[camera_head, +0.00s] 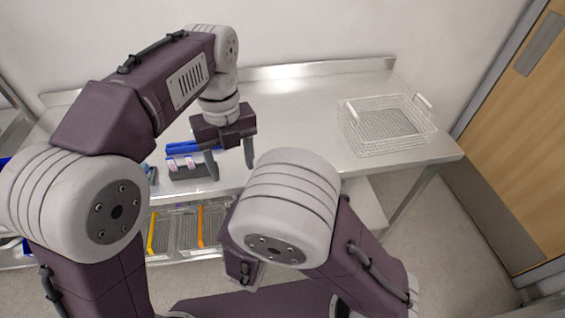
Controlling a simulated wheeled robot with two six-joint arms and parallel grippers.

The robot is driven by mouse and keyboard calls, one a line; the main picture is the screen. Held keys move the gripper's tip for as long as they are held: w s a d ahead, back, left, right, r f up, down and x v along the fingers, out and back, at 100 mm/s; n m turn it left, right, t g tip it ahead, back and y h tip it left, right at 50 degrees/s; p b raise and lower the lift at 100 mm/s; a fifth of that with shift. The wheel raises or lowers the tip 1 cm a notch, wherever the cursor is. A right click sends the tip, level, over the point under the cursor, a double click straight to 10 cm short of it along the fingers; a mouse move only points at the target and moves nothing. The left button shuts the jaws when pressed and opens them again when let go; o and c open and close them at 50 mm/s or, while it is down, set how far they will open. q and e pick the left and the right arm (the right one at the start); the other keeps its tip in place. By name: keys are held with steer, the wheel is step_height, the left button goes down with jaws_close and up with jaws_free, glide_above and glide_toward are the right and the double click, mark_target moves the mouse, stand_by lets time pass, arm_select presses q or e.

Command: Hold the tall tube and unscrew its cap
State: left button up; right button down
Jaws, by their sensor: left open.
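My left gripper (231,165) hangs over the front part of the steel table, fingers pointing down and apart, with nothing seen between them. Just left of it is a small dark grey rack (192,173) with pink-and-white pieces in it. Blue items (183,148) lie behind the rack, partly hidden by my left gripper. I cannot make out which of these is the tall tube, or its cap.
A wire basket (385,122) stands on the right of the steel table (300,105). Between the basket and my left gripper the top is clear. Below the table, baskets with yellow-orange strips (201,226) sit on a shelf. A wooden door (520,130) is at right.

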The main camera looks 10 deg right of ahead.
arm_select(q)
steer(key=s+d+m, duration=0.1)
steer(key=d, duration=0.2)
steer(key=s+d+m, duration=0.1)
steer(key=d, duration=0.3)
steer(key=s+d+r+m, duration=0.1)
steer(key=d, duration=0.2)
steer(key=shift+d+t, duration=0.25)
steer(key=shift+t, duration=0.05)
step_height(320, 180, down, 8)
steer(key=shift+w+f, duration=0.1)
steer(key=shift+c, duration=0.2)
jaws_close()
steer(key=n, duration=0.6)
